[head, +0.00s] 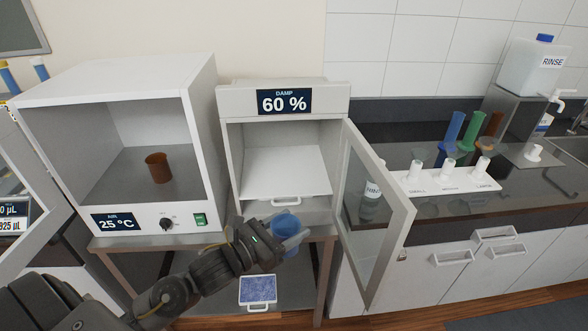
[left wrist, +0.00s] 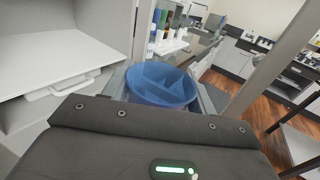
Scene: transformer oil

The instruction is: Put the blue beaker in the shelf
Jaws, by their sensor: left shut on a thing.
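My left gripper (head: 288,238) is shut on the blue beaker (head: 286,222) and holds it in front of the damp cabinet's opening. The beaker, with its open top, also shows in the left wrist view (left wrist: 162,82), between the fingers. The damp cabinet (head: 233,165), labelled 60 %, stands open, with its glass door (head: 375,215) swung out to the right. Inside it is a white shelf (head: 285,170) with a front handle (head: 285,201). The shelf looks empty; it also shows at the left of the left wrist view (left wrist: 60,62). My right gripper is not seen.
An open white cabinet (head: 108,85) labelled 25 °C stands left, with a brown beaker (head: 158,168) inside. The open glass door borders the space right of the beaker.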

